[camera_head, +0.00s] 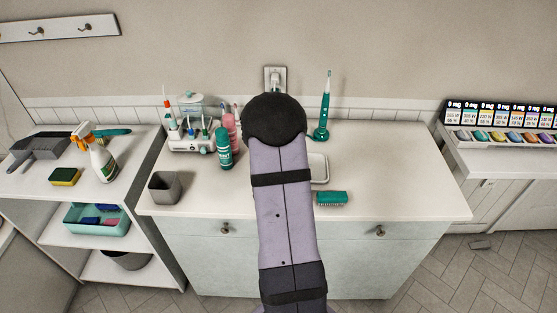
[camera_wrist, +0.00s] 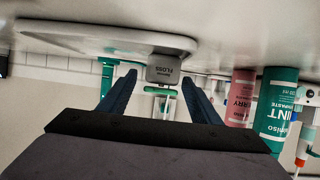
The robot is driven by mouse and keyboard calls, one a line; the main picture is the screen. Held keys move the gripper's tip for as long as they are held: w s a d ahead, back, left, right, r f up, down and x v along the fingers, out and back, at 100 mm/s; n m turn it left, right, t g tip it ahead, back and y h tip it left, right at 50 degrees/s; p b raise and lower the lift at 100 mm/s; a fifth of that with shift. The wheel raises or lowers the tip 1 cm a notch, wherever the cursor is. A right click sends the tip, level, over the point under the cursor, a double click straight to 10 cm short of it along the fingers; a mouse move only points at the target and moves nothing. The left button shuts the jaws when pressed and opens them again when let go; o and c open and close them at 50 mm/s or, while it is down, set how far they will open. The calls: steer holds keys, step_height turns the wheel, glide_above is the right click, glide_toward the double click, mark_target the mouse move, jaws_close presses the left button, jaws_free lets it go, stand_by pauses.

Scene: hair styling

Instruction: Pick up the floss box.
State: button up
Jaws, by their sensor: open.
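The floss box (camera_wrist: 163,71) is a small grey box with dark FLOSS lettering, in the upper middle of the wrist view, which shows the scene upside down. My gripper (camera_wrist: 159,79) is open, with one dark blue finger on each side of the box in that view. The box appears between or just beyond the fingertips; I cannot tell the exact depth. No contact is visible. In the head view my arm hides the box and the fingers.
A white tray (camera_wrist: 90,36) lies beside the box. A pink tube (camera_wrist: 240,97) and a teal toothpaste tube (camera_wrist: 275,105) stand to the right in the wrist view.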

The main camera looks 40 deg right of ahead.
steer(key=shift+p+x, duration=0.3)
steer(key=shift+x, duration=1.2)
steer(key=c, duration=1.2)
steer(key=shift+w+r+b, duration=0.1)
steer(key=shift+r+b, duration=0.4)
steer(key=shift+r, duration=4.5)
